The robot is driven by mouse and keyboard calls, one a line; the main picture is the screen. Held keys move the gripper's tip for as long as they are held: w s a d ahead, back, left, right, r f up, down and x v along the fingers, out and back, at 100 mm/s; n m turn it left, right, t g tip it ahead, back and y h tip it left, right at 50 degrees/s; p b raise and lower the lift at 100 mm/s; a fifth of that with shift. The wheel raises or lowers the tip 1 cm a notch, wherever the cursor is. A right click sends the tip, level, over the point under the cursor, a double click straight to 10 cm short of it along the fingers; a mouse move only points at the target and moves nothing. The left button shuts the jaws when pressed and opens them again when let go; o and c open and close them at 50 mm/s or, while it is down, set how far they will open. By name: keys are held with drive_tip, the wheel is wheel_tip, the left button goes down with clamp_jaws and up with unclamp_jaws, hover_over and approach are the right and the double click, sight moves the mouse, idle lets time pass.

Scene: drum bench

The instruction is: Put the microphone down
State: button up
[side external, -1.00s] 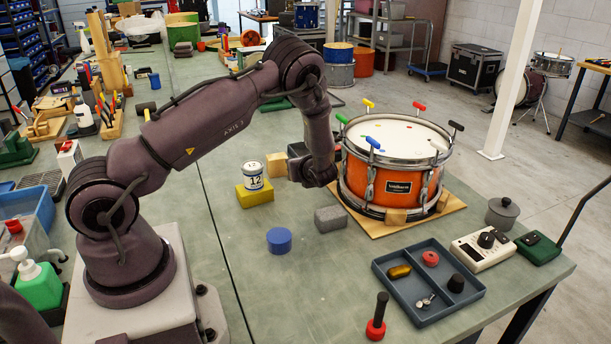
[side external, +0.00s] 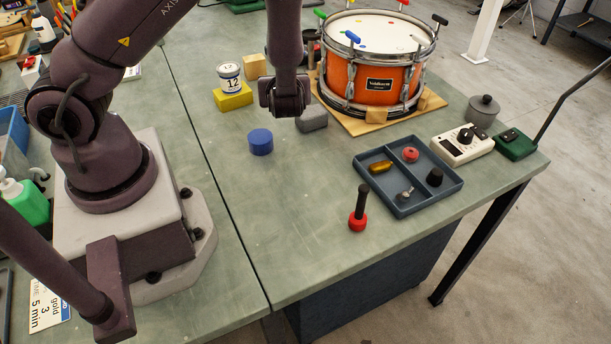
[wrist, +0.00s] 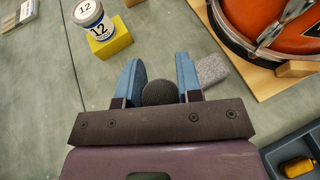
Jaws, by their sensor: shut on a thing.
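The microphone shows in the wrist view only as a dark grey round head (wrist: 160,92) between the two blue fingers of my gripper (wrist: 160,82). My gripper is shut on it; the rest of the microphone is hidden. In the side external view my gripper's wrist end (side external: 285,97) hangs over the bench, left of the drum and partly in front of a grey block. The fingers and the microphone cannot be made out there.
Around it are a yellow block (side external: 233,97) bearing a "12" tin (side external: 230,78), a blue cylinder (side external: 261,142), a grey block (side external: 313,119), the orange drum (side external: 372,78) and a compartmented tray (side external: 408,208).

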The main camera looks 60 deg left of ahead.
sight(312, 184)
drive_tip(key=s+d+f+m+t+h, duration=0.1)
drive_tip(key=d+f+m+t+h, duration=0.2)
drive_tip(key=d, duration=0.5)
drive_tip(key=d+m+t+h, duration=0.2)
drive_tip(key=d+m+t, duration=0.15)
drive_tip(key=d, duration=0.45)
drive_tip(key=shift+m, duration=0.25)
drive_tip(key=shift+a+f, duration=0.2)
drive_tip(key=shift+f, duration=1.75)
drive_tip(key=shift+a+f, duration=0.15)
drive_tip(key=shift+f, duration=1.8)
drive_tip(key=o, duration=0.5)
drive_tip(key=shift+f, duration=0.15)
drive_tip(key=o, duration=0.4)
drive_tip(key=shift+o, duration=0.2)
